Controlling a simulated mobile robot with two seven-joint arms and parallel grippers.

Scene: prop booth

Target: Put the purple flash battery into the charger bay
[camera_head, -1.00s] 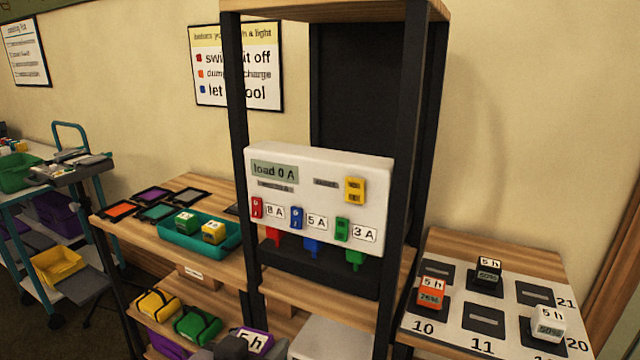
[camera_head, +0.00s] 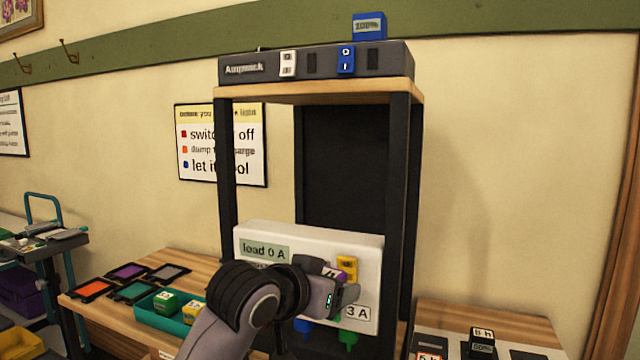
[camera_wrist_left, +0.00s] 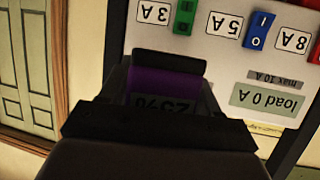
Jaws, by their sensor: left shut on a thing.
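My left gripper (camera_head: 334,282) is shut on the purple flash battery (camera_head: 333,272), in front of the white load panel (camera_head: 265,232). In the left wrist view the purple battery (camera_wrist_left: 165,85) sits between the dark fingers, its percent label upside down and partly hidden. The dark grey charger (camera_head: 268,66) stands on the top shelf, well above the gripper. Its front has a white switch (camera_head: 287,63), a blue switch (camera_head: 346,59) and dark panels. A blue battery (camera_head: 369,25) stands on its right end. The bay openings on top cannot be seen. My right gripper is out of view.
The wooden shelf (camera_head: 310,94) and its dark posts (camera_head: 396,180) frame the panel. A teal tray (camera_head: 148,305) with a green and a yellow battery is at left. At right, a mat with batteries (camera_head: 482,342) lies low. The space before the charger is clear.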

